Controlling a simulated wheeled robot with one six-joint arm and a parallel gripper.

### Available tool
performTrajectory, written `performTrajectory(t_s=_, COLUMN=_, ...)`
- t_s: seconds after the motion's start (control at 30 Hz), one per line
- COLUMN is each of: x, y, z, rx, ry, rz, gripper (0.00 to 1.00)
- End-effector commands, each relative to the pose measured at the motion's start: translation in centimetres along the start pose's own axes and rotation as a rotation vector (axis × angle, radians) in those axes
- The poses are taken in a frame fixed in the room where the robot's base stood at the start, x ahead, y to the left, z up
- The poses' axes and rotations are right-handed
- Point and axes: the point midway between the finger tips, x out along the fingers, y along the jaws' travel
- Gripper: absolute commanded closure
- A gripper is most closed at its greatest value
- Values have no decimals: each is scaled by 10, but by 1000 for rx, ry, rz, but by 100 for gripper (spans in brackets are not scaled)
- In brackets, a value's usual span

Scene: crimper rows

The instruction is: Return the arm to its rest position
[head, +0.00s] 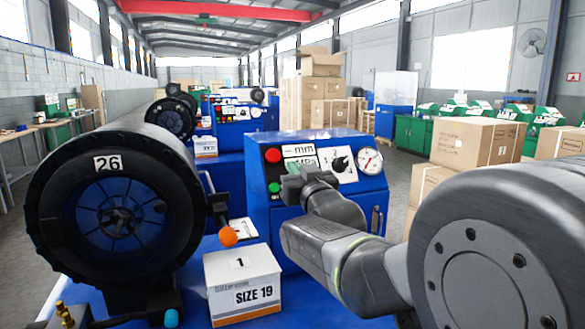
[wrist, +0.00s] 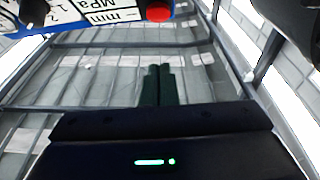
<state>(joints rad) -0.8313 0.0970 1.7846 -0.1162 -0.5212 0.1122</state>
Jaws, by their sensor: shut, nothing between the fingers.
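My gripper (head: 292,183) is at the end of my arm, which reaches in from the right of the head view. It hangs in front of the blue control box (head: 262,215), close to its red and green buttons; I cannot tell whether it touches the box. In the wrist view the two dark green fingers (wrist: 158,85) lie together, shut, with nothing between them. Behind them the wrist view shows the hall's roof and windows, and the control panel (wrist: 85,12) upside down at the upper left.
A large black crimper (head: 118,215) marked 26 stands at left, with an orange-knobbed lever (head: 228,236). A white SIZE 19 box (head: 243,285) sits on the blue bench. Cardboard boxes (head: 475,145) stack at right. More machines stand behind. Open air lies above the control box.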

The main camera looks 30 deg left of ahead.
Motion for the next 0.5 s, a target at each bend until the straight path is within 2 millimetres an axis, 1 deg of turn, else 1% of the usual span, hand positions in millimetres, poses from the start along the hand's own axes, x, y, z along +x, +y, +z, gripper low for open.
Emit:
performTrajectory(t_s=0.17, x=-4, y=0, z=-1, rx=0, ry=1, rz=0, gripper=100)
performTrajectory(t_s=0.4, x=-4, y=0, z=-1, rx=0, ry=1, rz=0, gripper=100)
performTrajectory(t_s=0.5, x=0, y=0, z=-1, rx=0, ry=0, rz=0, gripper=100)
